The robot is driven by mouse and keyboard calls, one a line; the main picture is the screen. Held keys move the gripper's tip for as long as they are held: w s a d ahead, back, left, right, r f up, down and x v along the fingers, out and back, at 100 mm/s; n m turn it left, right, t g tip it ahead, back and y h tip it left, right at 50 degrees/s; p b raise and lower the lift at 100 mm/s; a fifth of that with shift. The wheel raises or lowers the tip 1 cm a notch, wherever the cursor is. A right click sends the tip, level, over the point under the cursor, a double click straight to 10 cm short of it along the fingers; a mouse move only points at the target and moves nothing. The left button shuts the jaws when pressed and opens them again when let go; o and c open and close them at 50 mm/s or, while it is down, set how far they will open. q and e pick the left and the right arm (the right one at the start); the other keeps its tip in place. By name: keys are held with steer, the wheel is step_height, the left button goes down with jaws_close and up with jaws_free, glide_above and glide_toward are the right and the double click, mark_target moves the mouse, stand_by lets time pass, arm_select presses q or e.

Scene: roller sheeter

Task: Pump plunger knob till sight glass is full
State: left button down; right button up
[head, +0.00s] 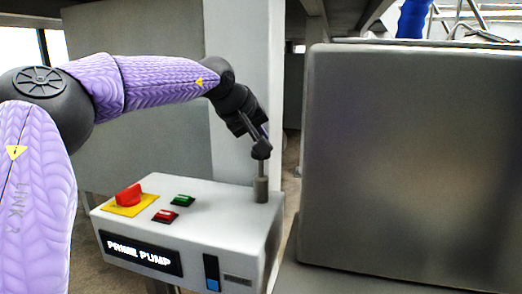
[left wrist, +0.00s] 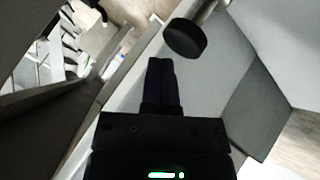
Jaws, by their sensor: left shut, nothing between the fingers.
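The plunger knob (head: 262,149) is black and sits on a thin rod rising from a grey collar (head: 261,189) on top of the white prime pump box (head: 190,236). In the left wrist view the knob (left wrist: 185,40) is a black disc just beyond and right of the fingertips. My left gripper (head: 256,131) is at the knob from above in the head view; its fingers (left wrist: 163,62) are shut with nothing between them. I cannot tell if they touch the knob.
The box also carries a red mushroom button (head: 129,195) on a yellow plate, a green switch (head: 182,200) and a red switch (head: 165,215). A large grey metal housing (head: 410,160) stands close on the right. A pale post (head: 236,80) rises behind the plunger.

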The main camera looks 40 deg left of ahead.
stand_by(1.0)
arm_select(q)
steer(key=shift+f, duration=0.5)
stand_by(0.3)
